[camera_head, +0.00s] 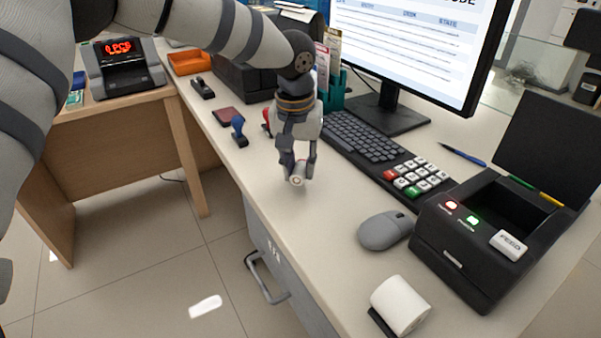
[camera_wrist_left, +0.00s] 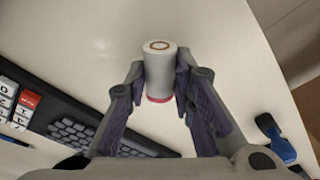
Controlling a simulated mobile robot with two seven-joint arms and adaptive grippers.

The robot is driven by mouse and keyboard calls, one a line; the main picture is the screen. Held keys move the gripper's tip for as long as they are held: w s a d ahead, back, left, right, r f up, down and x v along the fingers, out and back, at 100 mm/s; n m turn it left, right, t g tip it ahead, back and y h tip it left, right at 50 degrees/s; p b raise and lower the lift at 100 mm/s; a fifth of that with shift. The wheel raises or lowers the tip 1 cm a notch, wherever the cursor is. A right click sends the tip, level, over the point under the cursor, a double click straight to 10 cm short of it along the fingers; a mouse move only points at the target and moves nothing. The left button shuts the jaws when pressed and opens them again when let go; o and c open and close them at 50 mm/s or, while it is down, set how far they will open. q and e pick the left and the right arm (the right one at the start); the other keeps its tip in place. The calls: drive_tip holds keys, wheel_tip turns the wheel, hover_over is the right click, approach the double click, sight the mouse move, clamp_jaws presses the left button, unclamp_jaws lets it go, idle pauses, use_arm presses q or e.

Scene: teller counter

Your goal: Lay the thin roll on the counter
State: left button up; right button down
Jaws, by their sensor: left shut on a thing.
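The thin roll is a small white cylinder with a brown ring on its end and a pink band lower down. In the left wrist view the thin roll (camera_wrist_left: 160,68) sits between both fingers of my left gripper (camera_wrist_left: 160,95), which is shut on it. In the head view my left gripper (camera_head: 298,172) points down at the counter (camera_head: 330,225), with the roll's end (camera_head: 297,181) showing at the fingertips. The roll is at or close above the counter top; I cannot tell if it touches. My right gripper is not in view.
A grey mouse (camera_head: 385,230), a black printer (camera_head: 480,240) and a thicker white roll (camera_head: 400,304) stand at the right front. A keyboard (camera_head: 365,138) lies right of the gripper. A blue-handled stamp (camera_head: 239,131) stands to the left. The counter between gripper and mouse is clear.

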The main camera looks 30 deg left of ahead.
sight(298, 172)
use_arm(q)
drive_tip(key=shift+d+f, duration=0.1)
drive_tip(key=shift+f, duration=0.95)
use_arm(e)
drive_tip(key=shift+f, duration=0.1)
use_arm(q)
drive_tip(key=o, duration=0.9)
drive_tip(key=shift+f, duration=0.15)
drive_tip(key=r, duration=0.4)
drive_tip(key=s+r, duration=0.1)
drive_tip(key=r, duration=0.7)
drive_tip(key=shift+s+d+r+p, duration=0.15)
drive_tip(key=shift+s+p, duration=0.1)
drive_tip(key=shift+p, duration=0.15)
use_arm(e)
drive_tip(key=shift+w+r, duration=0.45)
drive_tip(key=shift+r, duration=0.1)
